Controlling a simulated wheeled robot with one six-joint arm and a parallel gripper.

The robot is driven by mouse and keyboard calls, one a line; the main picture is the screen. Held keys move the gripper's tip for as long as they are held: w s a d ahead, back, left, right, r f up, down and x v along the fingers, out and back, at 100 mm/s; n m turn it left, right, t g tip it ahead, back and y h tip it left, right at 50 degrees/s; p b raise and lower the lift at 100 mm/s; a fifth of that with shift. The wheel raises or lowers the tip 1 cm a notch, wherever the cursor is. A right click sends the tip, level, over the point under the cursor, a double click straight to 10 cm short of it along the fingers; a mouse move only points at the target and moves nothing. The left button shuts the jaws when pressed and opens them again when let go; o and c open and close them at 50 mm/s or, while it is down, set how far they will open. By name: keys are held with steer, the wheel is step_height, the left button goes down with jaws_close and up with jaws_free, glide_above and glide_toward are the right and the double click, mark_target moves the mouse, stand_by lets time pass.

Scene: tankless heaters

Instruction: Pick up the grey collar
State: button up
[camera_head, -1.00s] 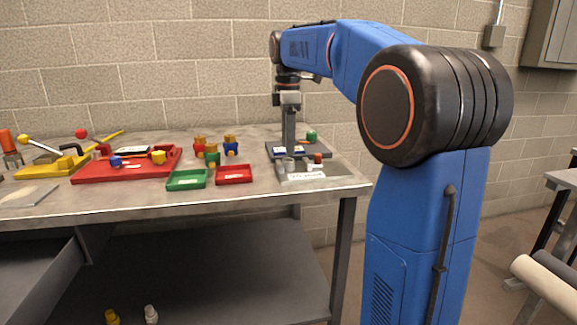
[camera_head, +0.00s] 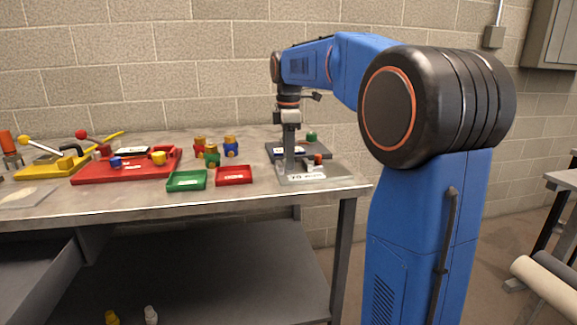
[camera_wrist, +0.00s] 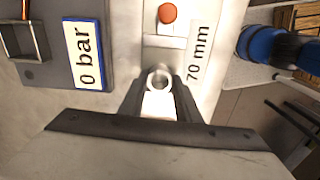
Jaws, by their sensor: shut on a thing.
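The grey collar (camera_wrist: 159,76) shows in the wrist view as a small ring between the fingertips of my gripper (camera_wrist: 160,86). My gripper is shut on it. In the head view my gripper (camera_head: 289,172) reaches down to the grey plate (camera_head: 302,181) labelled 70 mm at the right end of the bench, and the collar cannot be made out there. I cannot tell whether the collar still touches the plate.
An orange-red knob (camera_wrist: 167,13) stands on the plate near the collar. A dark block labelled 0 bar (camera_wrist: 66,40) lies beside it. Red (camera_head: 234,176) and green (camera_head: 187,180) trays stand left of my gripper, with several coloured fittings behind.

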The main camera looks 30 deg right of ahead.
steer(key=shift+r, duration=0.1)
step_height(320, 180, up, 10)
stand_by(0.5)
